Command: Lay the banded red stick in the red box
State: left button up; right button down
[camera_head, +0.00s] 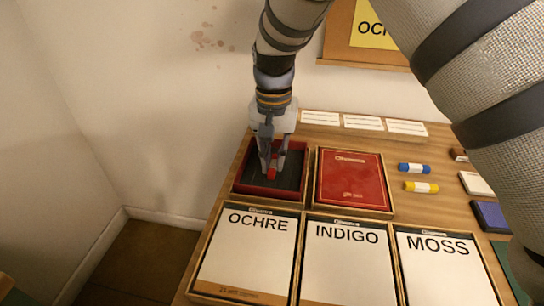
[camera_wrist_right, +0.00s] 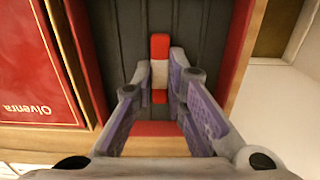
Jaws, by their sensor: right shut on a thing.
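The banded red stick (camera_head: 271,174) is red with a white band; the wrist view shows both red ends, and the far end (camera_wrist_right: 160,46) is clear. My right gripper (camera_head: 274,168) is shut on it across the white band, with one finger on each side. The red box (camera_head: 262,191) is an open tray with red walls and a dark ribbed floor (camera_wrist_right: 203,25). The stick is over that floor, inside the walls as seen from above, and lines up with the ribs. I cannot tell whether it touches the floor. My left gripper is not in view.
A closed red box lid (camera_head: 350,182) lies right of the red box. Trays labelled OCHRE (camera_head: 245,262), INDIGO (camera_head: 345,270) and MOSS (camera_head: 445,280) stand in front. A blue stick (camera_head: 414,168) and a yellow stick (camera_head: 421,187) lie to the right. White cards line the back.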

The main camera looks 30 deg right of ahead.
aim_at(273, 164)
jog(key=shift+r, duration=0.1)
jog(key=c, duration=1.6)
grip_release()
notch_tip(273, 164, up, 12)
